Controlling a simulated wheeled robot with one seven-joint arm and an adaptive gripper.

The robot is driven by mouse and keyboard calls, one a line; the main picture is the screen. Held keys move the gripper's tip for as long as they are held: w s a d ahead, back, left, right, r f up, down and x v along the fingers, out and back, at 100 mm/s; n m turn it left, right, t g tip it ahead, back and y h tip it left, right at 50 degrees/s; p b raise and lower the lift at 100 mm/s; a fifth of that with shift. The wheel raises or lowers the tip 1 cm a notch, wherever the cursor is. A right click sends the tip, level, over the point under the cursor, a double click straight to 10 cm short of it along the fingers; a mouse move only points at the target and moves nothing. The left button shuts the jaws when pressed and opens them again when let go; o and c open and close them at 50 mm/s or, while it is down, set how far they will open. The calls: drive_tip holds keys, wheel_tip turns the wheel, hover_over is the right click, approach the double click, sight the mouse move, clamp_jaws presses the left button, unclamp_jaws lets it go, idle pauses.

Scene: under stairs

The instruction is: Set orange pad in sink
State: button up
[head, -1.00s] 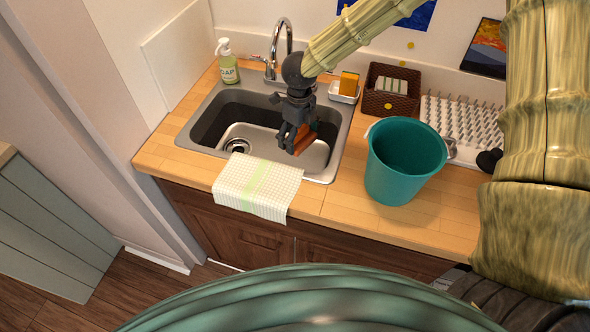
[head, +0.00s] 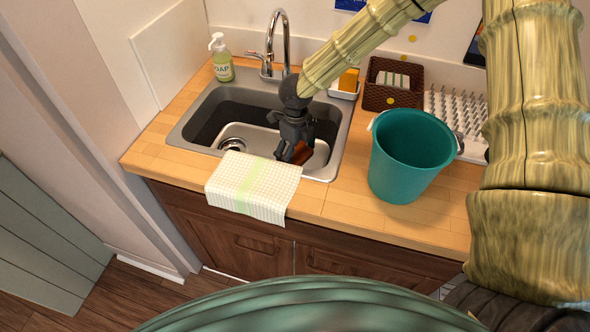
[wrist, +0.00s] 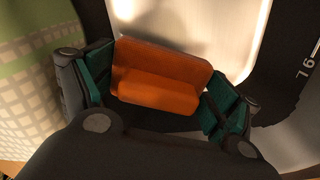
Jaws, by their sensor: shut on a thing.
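The orange pad (wrist: 160,75) is between the two fingers of my gripper (wrist: 158,95) in the wrist view, with the green finger pads against its two sides. In the head view my gripper (head: 290,152) points down inside the sink opening, and the orange pad (head: 302,153) shows at its fingertips, partly hidden by a finger. The steel sink (head: 190,143) is set into the wooden counter. The pad is over the right part of the basin. I cannot tell whether it touches the sink floor.
A checked towel (head: 255,188) hangs over the sink's front edge. A teal bucket (head: 410,155) stands close on the right. Behind are a soap bottle (head: 221,58), a faucet (head: 284,40), a white dish with a yellow-orange sponge (head: 349,80), a brown basket (head: 375,98) and a spiked drying rack (head: 455,105).

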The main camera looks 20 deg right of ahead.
drive_tip(key=shift+w+f+p, duration=0.1)
drive_tip(key=shift+f+p, duration=0.55)
drive_tip(key=shift+f, duration=2.95)
drive_tip(key=shift+f, duration=0.15)
drive_tip(key=o, duration=1)
wheel_tip(320, 180, up, 12)
drive_tip(key=shift+r+b, duration=0.15)
drive_tip(key=shift+b, duration=0.85)
